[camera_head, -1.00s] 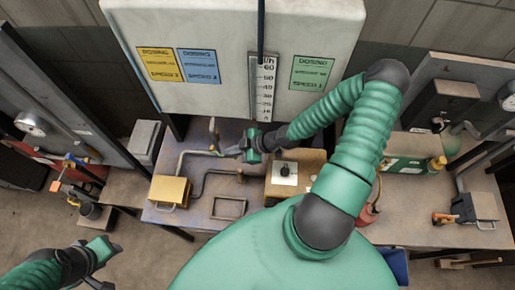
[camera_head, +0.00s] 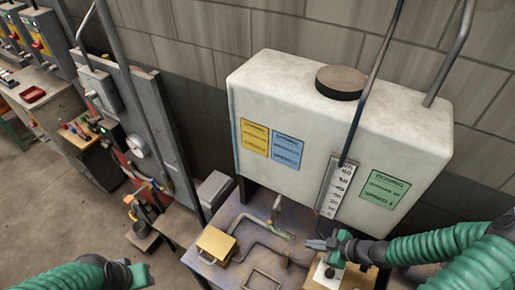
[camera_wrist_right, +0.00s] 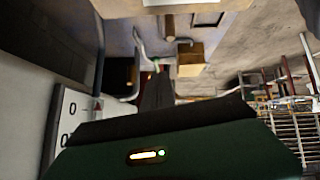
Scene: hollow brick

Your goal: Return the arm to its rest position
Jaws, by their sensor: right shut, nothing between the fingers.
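My right arm comes in from the lower right in the head view. Its gripper (camera_head: 312,243) is shut and empty, pointing left over the workbench, just below the white tank's scale strip (camera_head: 338,187). In the right wrist view the dark fingers (camera_wrist_right: 158,88) are together with nothing between them, and the bench lies beyond. My left gripper (camera_head: 145,277) is low at the left of the head view, partly cut off by the bottom edge. Its fingers are not clear.
A large white tank (camera_head: 300,110) with yellow, blue and green labels stands behind the bench (camera_head: 232,215). A bent pipe (camera_head: 268,236) and a yellow box (camera_head: 215,243) are left of the right gripper. A grey panel (camera_head: 130,110) stands at left. Floor is open at far left.

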